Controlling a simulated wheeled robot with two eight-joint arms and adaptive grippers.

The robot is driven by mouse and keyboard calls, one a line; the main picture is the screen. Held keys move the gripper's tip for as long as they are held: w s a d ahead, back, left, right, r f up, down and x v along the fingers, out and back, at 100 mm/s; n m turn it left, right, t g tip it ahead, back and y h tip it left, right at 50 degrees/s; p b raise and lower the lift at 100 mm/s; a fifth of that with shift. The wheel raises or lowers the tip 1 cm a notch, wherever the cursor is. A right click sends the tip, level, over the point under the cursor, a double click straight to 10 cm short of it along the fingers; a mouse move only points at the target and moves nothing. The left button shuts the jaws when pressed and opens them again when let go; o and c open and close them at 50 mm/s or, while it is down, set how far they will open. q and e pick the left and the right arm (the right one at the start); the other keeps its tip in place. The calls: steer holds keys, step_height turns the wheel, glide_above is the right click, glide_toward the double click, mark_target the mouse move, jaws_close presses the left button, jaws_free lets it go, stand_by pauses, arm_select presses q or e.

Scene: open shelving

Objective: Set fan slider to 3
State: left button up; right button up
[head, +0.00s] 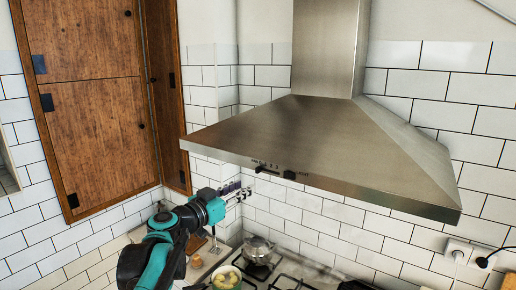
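A steel range hood (290,135) hangs on the tiled wall. Its front edge carries a small control strip with markings too small to read. A dark slider (266,171) sits on this strip, with a second dark control (290,175) just to its right. I cannot read which setting the slider is at. My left gripper (246,191) is below and left of the slider, apart from it in the picture, pointing right toward the hood's underside. Its fingers are small and overlap the tiles, so their opening is unclear. My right gripper does not show.
A wooden cabinet (95,95) is on the left wall. Below are a gas hob (285,282), a kettle (257,248) and a pot (226,279) with yellowish contents. A socket with plugs (470,254) is at the lower right. The space before the hood's front is clear.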

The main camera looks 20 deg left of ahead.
mark_target(256, 169)
arm_select(q)
steer(key=shift+t, duration=0.3)
steer(key=w, duration=0.2)
steer(key=w+d+r+p, duration=0.1)
steer(key=w, duration=0.2)
steer(key=w+r, duration=0.1)
steer(key=w, duration=0.2)
steer(key=shift+w+d+r+p, duration=0.15)
steer(key=shift+d+p, duration=0.15)
steer(key=shift+p, duration=0.05)
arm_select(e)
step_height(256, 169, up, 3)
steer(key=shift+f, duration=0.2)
arm_select(q)
jaws_close()
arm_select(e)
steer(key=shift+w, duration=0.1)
